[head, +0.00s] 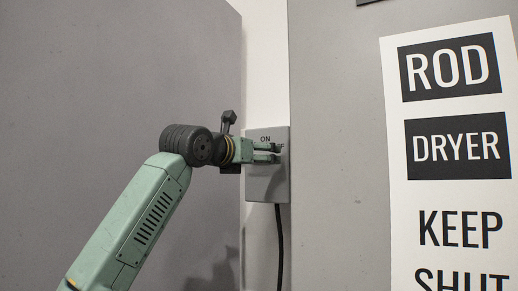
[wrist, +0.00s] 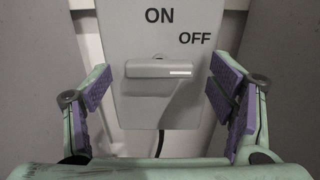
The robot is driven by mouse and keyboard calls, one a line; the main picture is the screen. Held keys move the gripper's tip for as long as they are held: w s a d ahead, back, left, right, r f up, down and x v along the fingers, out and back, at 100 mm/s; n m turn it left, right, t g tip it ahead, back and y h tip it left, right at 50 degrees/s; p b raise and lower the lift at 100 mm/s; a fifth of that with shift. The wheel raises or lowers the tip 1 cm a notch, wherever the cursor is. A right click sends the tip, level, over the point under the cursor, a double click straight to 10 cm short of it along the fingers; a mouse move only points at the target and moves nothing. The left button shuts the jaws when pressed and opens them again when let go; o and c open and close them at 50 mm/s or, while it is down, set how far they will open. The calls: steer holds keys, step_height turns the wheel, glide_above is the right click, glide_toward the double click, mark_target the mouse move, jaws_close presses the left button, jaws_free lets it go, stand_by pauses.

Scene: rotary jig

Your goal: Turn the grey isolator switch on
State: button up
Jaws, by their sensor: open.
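The grey isolator switch (head: 268,187) is a box on the pale wall strip, with "ON" at its top. In the wrist view its grey handle (wrist: 150,69) lies horizontal, with a white mark at its right end. "ON" is printed above the handle and "OFF" at the upper right, above the marked end. My gripper (head: 266,152) is in front of the box and hides the handle in the head view. In the wrist view my gripper (wrist: 162,92) is open, with its purple-padded fingers left and right of the handle, apart from it.
A black cable (head: 280,240) hangs below the box. A large grey panel (head: 110,70) stands to the left, close to my arm. A grey cabinet face (head: 340,190) with a "ROD DRYER KEEP SHUT" sign (head: 460,190) is on the right.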

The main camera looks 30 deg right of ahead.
steer(key=shift+x, duration=0.85)
steer(key=shift+c, duration=0.2)
steer(key=c, duration=1.1)
